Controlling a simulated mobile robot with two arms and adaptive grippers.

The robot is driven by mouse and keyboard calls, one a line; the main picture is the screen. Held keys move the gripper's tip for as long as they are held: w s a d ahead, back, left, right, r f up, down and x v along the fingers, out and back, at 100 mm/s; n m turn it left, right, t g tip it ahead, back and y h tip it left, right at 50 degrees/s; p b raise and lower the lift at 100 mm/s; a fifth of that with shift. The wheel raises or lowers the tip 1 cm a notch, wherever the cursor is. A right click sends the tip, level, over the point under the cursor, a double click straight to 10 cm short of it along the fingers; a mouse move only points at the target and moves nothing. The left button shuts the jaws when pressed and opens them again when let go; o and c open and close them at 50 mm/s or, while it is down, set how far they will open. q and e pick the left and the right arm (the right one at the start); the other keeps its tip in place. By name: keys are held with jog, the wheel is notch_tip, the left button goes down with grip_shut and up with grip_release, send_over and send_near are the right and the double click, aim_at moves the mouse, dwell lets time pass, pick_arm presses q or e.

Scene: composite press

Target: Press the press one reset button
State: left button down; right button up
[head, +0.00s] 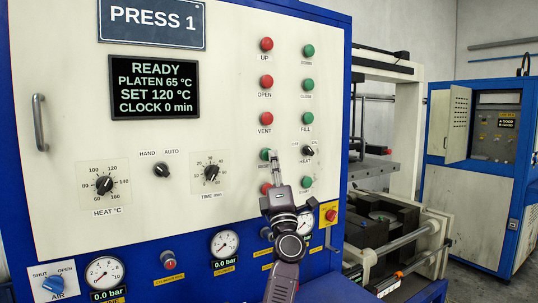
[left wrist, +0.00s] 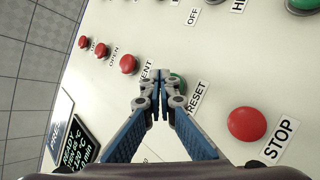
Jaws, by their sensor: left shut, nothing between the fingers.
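The PRESS 1 panel (head: 225,95) faces me. Its green reset button (head: 264,154) sits below the VENT and FILL row, just left of my fingertips, with its label partly covered. In the left wrist view the green reset button (left wrist: 178,81) shows beside the RESET label, partly hidden behind the fingers. My left gripper (head: 274,154) is shut and empty, pointing up in front of the panel. In the left wrist view its fingertips (left wrist: 160,73) overlap the button's edge; I cannot tell whether they touch it. My right gripper is out of view.
The red STOP button (left wrist: 248,124) is close to the reset button. A HEAT switch (head: 308,150) and several other red and green buttons surround it. A yellow-backed red button (head: 331,215) is at lower right. The press (head: 375,215) stands beyond the panel.

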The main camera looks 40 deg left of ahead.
pick_arm(q)
jog(key=shift+s+d, duration=0.25)
jog(key=shift+d, duration=0.2)
jog(key=d, duration=0.1)
jog(key=s+d+p, duration=0.1)
jog(key=d, duration=0.1)
jog(key=d+p, duration=0.1)
jog(key=shift+s+d, duration=0.3)
jog(key=shift+s, duration=0.1)
dwell(0.7)
